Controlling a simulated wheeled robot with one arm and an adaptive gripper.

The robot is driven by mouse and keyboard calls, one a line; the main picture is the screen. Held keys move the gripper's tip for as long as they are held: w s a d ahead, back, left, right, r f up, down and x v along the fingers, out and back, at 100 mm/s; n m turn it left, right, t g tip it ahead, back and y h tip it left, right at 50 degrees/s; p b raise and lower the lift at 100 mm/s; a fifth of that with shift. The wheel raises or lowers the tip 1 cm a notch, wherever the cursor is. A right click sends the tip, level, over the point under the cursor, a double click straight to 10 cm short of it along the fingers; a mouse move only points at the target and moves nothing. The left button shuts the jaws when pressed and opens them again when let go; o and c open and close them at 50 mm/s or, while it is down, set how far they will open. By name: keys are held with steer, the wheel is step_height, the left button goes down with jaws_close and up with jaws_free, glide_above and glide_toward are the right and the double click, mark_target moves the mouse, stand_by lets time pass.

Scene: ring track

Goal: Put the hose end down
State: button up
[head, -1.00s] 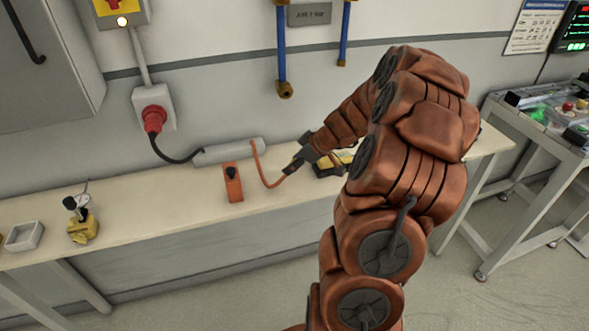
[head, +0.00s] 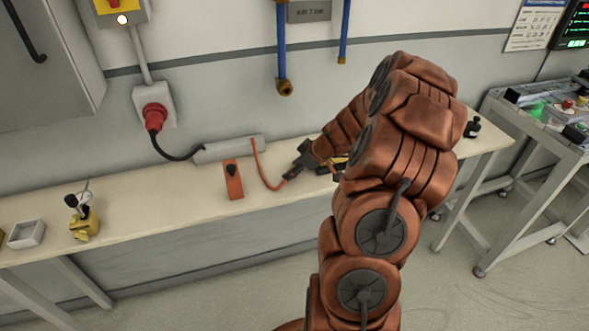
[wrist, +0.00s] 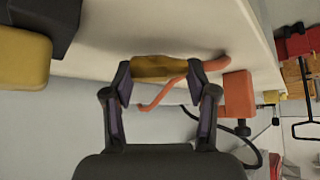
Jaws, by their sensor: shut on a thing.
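The hose end shows in the wrist view as a brass-yellow fitting (wrist: 158,68), gripped crosswise between the two fingertips of my gripper (wrist: 160,80). An orange hose (wrist: 214,65) runs from it. In the head view my gripper (head: 292,173) is low over the pale bench, right of the orange block. The fingers mostly cover the fitting in the head view. I cannot tell whether the fitting touches the bench top.
The bench (head: 150,195) runs along the wall. An orange block (head: 233,180) with a black knob stands left of my gripper. A yellow and black item (head: 338,164) is partly hidden by my arm. Blue pipes (head: 282,45) hang above. Bench front of the hose is clear.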

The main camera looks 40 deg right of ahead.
steer(key=shift+f+b, duration=0.45)
steer(key=shift+b, duration=0.2)
steer(key=o, duration=1.3)
steer(key=shift+c, duration=0.2)
steer(key=shift+r, duration=0.1)
